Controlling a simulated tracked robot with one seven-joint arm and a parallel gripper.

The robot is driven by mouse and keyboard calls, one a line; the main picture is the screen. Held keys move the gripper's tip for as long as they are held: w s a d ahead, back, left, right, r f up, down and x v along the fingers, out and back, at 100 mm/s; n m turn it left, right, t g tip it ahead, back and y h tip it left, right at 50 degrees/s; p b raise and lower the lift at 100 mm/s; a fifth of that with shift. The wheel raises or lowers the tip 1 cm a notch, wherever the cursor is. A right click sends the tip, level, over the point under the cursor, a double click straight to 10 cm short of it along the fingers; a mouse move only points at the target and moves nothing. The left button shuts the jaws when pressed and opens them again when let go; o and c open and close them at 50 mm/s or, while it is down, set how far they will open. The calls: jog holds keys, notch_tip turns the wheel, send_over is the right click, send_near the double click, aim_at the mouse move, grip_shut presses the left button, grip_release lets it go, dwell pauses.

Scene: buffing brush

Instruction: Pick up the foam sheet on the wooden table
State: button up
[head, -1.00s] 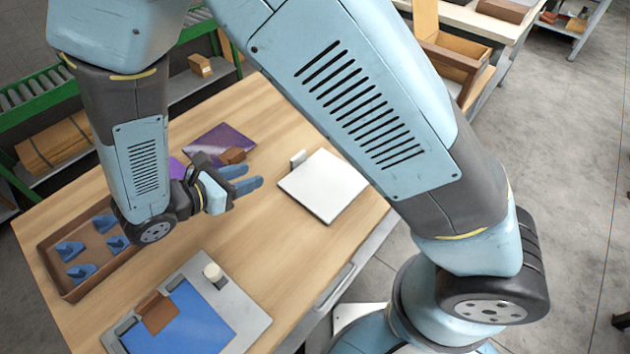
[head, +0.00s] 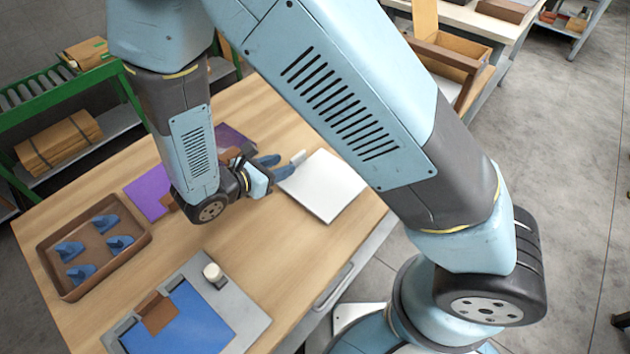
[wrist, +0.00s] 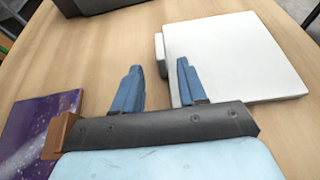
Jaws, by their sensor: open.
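A white, thick flat sheet (head: 325,190), which looks like the foam sheet, lies on the wooden table (head: 275,240); it also shows in the wrist view (wrist: 235,55). A small pale block (head: 298,157) stands at its far left edge and shows in the wrist view (wrist: 160,52). My gripper (head: 281,166) is open and empty, its two blue fingers pointing towards that block. In the wrist view the block appears just beyond and between the fingertips (wrist: 159,67). The right finger overlaps the sheet's left edge in the picture; I cannot tell whether it touches.
A dark purple sheet (wrist: 40,125) with a brown block (wrist: 62,135) lies left of my gripper. A plain purple sheet (head: 147,193) is partly behind my arm. A brown tray (head: 100,240) holds several blue pieces. A grey board (head: 247,318) carries a blue sheet and white cylinder.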

jog(key=x, duration=0.3)
jog(key=shift+w+d, duration=0.15)
jog(key=shift+d, duration=0.05)
grip_shut()
